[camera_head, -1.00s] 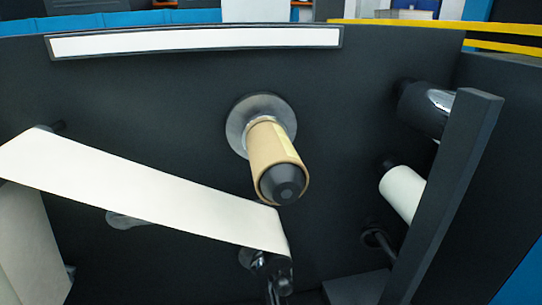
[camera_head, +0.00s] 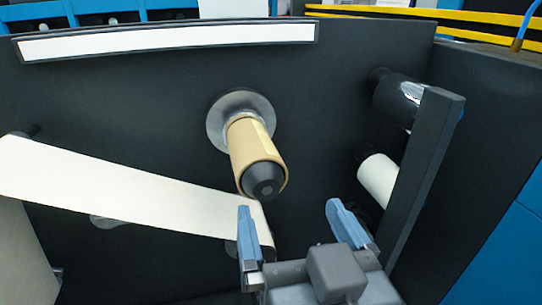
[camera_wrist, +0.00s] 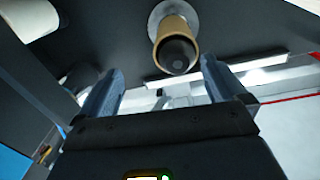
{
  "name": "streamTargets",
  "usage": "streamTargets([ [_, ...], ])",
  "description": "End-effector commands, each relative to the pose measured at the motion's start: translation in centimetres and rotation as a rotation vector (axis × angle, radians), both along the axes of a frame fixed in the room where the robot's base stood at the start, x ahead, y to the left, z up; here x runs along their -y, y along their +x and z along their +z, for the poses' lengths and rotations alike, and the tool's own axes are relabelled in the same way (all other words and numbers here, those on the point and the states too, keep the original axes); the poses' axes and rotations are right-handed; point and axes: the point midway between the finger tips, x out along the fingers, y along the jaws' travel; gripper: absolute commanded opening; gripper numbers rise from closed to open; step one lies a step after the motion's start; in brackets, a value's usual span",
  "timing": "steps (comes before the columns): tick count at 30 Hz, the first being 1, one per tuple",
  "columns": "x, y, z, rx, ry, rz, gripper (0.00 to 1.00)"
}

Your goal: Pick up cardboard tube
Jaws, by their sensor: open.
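The cardboard tube (camera_head: 250,146) is tan and sits around a spindle that sticks out of the dark machine panel. A round metal flange (camera_head: 228,108) is behind it and the spindle's black end cap (camera_head: 263,181) shows at its front. The tube also shows in the wrist view (camera_wrist: 173,29), at top centre, beyond the fingertips and between their lines. My gripper (camera_head: 291,207) is open and empty, with blue fingers, below and to the right of the tube in the head view. It is apart from the tube. Both fingers also show in the wrist view (camera_wrist: 161,75).
A white web (camera_head: 120,185) runs from the left to a roller below the tube, behind my left finger. A white roller (camera_head: 378,180), a dark shiny roller (camera_head: 399,97) and a slanted dark bar (camera_head: 425,170) stand to the right. The panel around the tube's upper side is clear.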

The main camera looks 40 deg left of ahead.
Motion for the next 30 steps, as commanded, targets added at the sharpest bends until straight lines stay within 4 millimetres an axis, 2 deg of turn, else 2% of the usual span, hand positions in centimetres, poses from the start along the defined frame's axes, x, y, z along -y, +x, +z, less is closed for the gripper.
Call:
streamTargets([
  [1, -1.1, -0.3, 1.1, 0.005, 0.010, 0.020, 0.98],
  [6, -2.7, -0.5, 2.4, 0.003, 0.016, 0.046, 0.98],
  [16, -5.0, 1.6, 2.4, 0.001, 0.017, 0.047, 0.98],
  [24, -7.5, 4.3, 2.0, 0.001, 0.017, 0.046, 0.98],
  [30, -8.1, 4.8, 1.8, 0.002, 0.016, 0.046, 0.98],
])
